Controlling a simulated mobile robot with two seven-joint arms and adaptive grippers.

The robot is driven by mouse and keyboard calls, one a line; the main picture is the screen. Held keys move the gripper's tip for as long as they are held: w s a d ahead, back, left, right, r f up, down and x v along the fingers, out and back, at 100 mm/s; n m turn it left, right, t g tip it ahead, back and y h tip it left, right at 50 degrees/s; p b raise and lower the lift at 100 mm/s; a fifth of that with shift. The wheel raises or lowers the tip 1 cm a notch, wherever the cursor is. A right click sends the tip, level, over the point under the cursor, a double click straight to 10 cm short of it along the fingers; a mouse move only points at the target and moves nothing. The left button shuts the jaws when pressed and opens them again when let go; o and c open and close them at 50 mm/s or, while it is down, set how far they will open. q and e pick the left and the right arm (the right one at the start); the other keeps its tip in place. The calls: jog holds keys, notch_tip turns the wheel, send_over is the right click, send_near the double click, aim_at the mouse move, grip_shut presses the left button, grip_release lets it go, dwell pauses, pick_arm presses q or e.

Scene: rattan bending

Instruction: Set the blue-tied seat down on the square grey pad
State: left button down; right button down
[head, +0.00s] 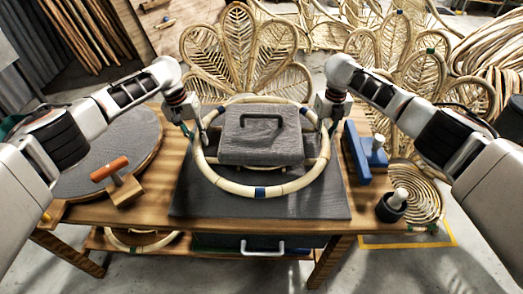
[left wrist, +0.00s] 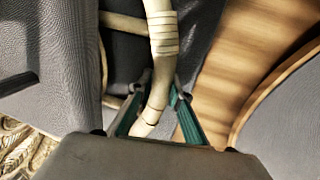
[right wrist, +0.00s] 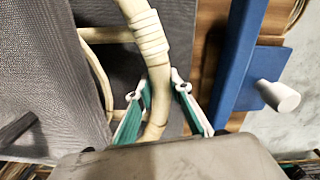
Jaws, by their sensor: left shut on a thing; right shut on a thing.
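The seat is a pale rattan ring (head: 222,184) with crossbars and a blue tie (head: 260,192) at its front. It lies roughly level over the square grey pad (head: 205,207) on the table; I cannot tell whether it touches the pad. A grey block with a dark handle (head: 250,152) sits within the ring's outline and hides part of the crossbars. My left gripper (head: 203,139) is shut on the ring's left side, seen in the left wrist view (left wrist: 160,50). My right gripper (head: 323,128) is shut on its right side, seen in the right wrist view (right wrist: 153,50).
A round grey pad (head: 95,150) and an orange-handled tool (head: 115,175) are on the left of the wooden table. A blue tool (head: 358,155) and a dark pot with a white knob (head: 391,207) are at the right. Rattan leaf-shaped backs (head: 238,45) stand behind.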

pick_arm(q)
jog(key=shift+a+f, duration=0.15)
jog(key=shift+f, duration=0.55)
pick_arm(e)
jog(key=shift+d+f, duration=0.15)
jog(key=shift+f, duration=0.6)
pick_arm(q)
jog(key=c, duration=2.3)
grip_release()
jog(key=shift+f, duration=0.2)
pick_arm(e)
jog(key=c, duration=2.2)
grip_release()
jog(key=shift+f, duration=0.2)
jog(key=shift+c, duration=0.2)
pick_arm(q)
jog(key=o, duration=0.4)
pick_arm(e)
jog(key=o, duration=0.4)
jog(key=shift+r, duration=0.1)
